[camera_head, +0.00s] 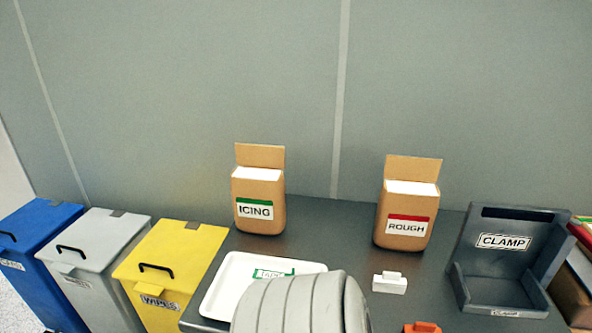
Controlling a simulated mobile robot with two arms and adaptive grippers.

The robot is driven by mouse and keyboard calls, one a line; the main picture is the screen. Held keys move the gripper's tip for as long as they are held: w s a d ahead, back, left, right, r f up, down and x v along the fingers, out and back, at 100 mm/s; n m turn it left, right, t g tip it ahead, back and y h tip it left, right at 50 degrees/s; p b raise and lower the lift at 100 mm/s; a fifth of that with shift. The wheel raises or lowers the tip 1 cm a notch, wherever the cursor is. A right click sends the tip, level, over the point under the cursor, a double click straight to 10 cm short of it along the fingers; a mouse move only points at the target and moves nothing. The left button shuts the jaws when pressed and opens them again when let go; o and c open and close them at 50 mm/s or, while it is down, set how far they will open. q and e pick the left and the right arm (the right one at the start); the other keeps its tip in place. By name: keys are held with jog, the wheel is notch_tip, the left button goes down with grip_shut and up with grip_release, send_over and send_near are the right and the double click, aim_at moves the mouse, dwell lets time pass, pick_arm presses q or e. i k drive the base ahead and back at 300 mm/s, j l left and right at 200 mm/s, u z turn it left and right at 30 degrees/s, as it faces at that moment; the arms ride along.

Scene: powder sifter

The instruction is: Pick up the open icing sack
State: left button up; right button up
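The icing sack (258,223) is a tan sack with a green-banded label reading ICING. It stands upright at the back of the dark table, its top open with a raised flap behind and white showing at the mouth. A similar tan sack with a red-banded ROUGH label (402,242) stands upright to its right, also open at the top, with a clear gap between them. Neither of my grippers shows in the head view, and nothing is touching the icing sack.
A white tray (222,292) lies in front of the icing sack, its lower right part hidden. A white block (389,283), an orange object (422,327) and a dark CLAMP stand (487,268) are to the right. Yellow (188,248), grey (105,246) and blue (45,222) bins stand left.

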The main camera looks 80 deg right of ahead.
aim_at(258, 194)
jog(key=z, duration=2.4)
